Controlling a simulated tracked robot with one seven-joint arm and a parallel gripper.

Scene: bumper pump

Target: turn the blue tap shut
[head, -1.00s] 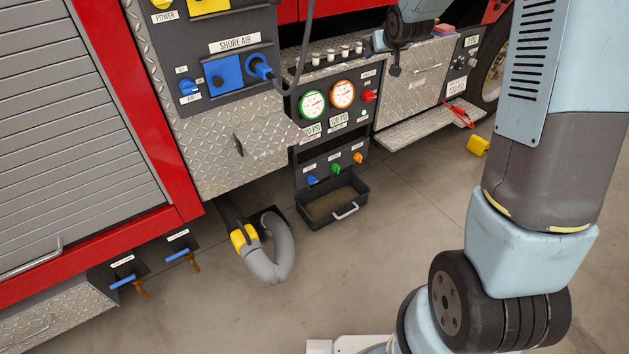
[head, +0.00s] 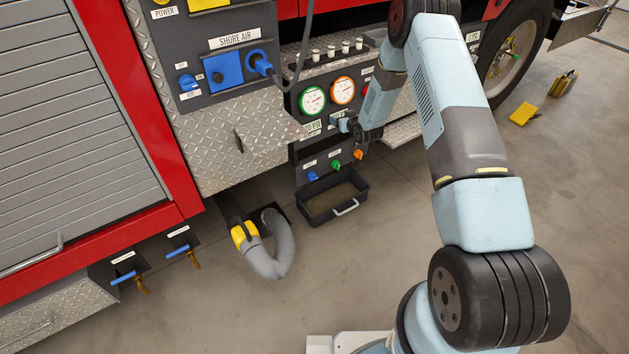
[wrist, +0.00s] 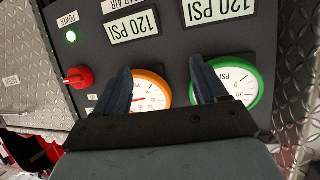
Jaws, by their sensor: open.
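The blue tap (head: 312,176) is the left one in a row on the lower panel, beside a green tap (head: 335,164) and an orange tap (head: 358,154). None of these taps shows in the wrist view. My gripper (head: 336,122) is in front of the gauge panel, above and right of the blue tap and apart from it. In the wrist view my gripper (wrist: 162,75) has its two dark fingers apart with nothing between them. They overlap the orange-rimmed gauge (wrist: 150,92) and the green-rimmed gauge (wrist: 238,88), which appear upside down.
A black drip tray (head: 334,199) with a handle stands under the taps. A diamond-plate ledge (head: 250,130) juts out left of the panel. A grey hose (head: 280,250) curves on the floor. Two blue-handled valves (head: 123,277) are at lower left. A red knob (wrist: 76,77) is on the gauge panel.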

